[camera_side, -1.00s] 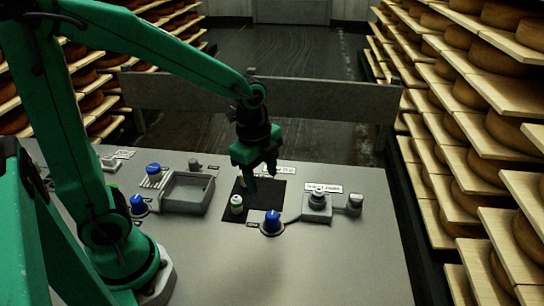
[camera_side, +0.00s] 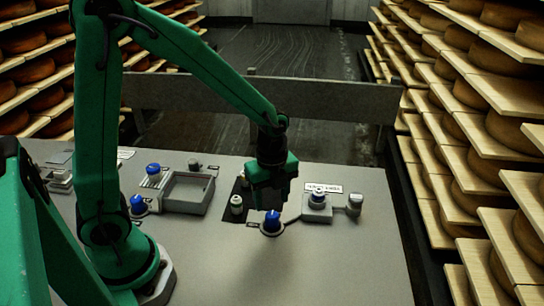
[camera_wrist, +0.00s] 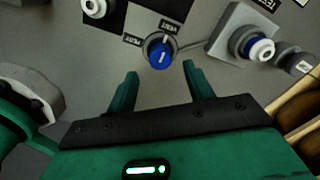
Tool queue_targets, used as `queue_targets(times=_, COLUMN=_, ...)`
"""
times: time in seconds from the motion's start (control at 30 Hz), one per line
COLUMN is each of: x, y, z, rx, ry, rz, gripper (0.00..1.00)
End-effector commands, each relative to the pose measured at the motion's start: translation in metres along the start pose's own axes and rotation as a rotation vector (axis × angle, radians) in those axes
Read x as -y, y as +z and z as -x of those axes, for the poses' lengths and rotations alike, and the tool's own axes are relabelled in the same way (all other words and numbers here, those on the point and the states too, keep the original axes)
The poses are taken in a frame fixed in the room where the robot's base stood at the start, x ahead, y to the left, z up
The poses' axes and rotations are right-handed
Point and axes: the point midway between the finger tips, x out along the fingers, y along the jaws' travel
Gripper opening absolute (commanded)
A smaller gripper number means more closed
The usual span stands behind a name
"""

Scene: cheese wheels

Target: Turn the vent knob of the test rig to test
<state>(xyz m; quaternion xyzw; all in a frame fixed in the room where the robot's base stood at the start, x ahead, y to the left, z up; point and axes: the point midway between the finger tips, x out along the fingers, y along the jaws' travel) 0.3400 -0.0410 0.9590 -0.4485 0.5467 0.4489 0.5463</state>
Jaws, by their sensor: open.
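The vent knob (camera_side: 271,221) is blue on a round grey base at the front of the test rig. In the wrist view the knob (camera_wrist: 160,54) has a short white mark, with TEST and VENT labels beside its base. I cannot tell for sure which label it points to. My gripper (camera_side: 271,200) hangs just above and behind the knob, pointing down. In the wrist view the two green fingers (camera_wrist: 161,70) are spread apart and empty, with the knob just beyond their tips, roughly centred between them.
A grey block with a round port (camera_side: 317,200) and a small grey fitting (camera_side: 355,204) stand right of the knob. A small white-and-green cylinder (camera_side: 236,205) stands on a black mat to the left. Farther left are a grey tray (camera_side: 188,208) and more blue knobs. The front tabletop is clear.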

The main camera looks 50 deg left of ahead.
Motion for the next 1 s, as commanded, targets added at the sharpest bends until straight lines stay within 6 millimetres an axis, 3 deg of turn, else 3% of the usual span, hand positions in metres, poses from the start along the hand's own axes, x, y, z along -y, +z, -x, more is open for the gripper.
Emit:
queue_targets(times=0.5, x=0.000, y=0.000, z=-0.053, rx=0.000, ry=0.001, rz=0.001, gripper=0.52)
queue_targets(times=1.0, x=0.000, y=0.000, z=-0.062, rx=0.000, ry=-0.001, rz=0.001, gripper=0.52)
